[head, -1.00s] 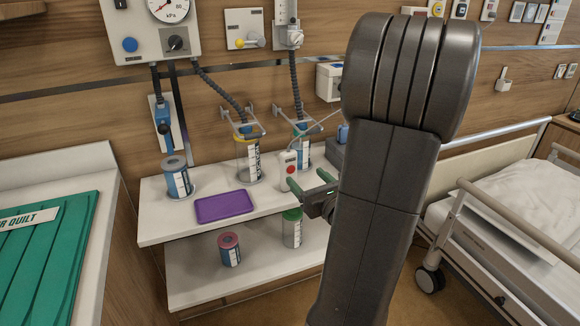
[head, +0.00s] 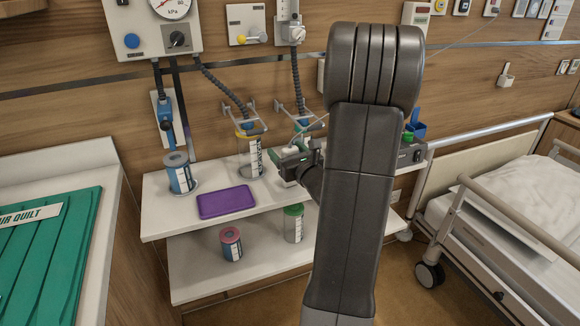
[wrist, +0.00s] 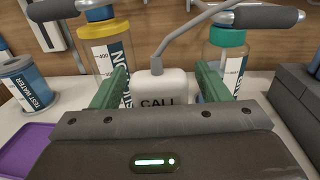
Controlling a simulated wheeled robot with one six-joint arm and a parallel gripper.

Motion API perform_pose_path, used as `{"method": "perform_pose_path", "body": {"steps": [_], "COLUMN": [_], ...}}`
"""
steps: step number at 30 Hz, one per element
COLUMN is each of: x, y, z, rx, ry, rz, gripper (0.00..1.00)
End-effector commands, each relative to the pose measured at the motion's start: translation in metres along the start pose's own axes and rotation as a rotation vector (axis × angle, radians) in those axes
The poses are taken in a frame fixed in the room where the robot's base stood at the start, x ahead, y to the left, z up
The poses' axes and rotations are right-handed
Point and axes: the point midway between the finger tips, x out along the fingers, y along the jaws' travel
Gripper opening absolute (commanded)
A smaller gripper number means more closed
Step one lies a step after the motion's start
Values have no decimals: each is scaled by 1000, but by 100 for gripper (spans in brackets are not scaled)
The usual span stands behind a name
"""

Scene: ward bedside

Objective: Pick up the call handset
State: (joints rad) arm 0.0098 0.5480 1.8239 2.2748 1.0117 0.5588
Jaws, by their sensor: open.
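The call handset (wrist: 161,90) is a white box with dark CALL lettering and a grey cord rising from its top. It stands upright on the upper shelf (head: 165,221). In the wrist view my gripper (wrist: 160,76) is open, its two green fingers either side of the handset, with a visible gap on each side. The lower part of the handset is hidden behind the gripper body. In the head view my gripper (head: 290,159) is at the handset and covers most of it.
Behind the handset stand a yellow-collared jar (wrist: 108,55) and a teal-collared jar (wrist: 226,58). To the left are a blue-labelled canister (head: 179,175) and a purple tray (head: 226,202). The lower shelf holds a green-lidded jar (head: 293,224) and a pink-topped canister (head: 231,244). A bed (head: 510,195) is at right.

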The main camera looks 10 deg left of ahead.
Motion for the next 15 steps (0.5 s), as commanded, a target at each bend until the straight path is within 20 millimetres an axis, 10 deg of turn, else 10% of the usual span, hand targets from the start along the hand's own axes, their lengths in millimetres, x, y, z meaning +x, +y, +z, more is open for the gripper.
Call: {"method": "perform_pose_path", "body": {"steps": [6,15], "x": [0,0], "y": [0,0], "z": [0,0], "rx": [0,0], "ry": [1,0], "rz": [0,0], "gripper": [67,19]}}
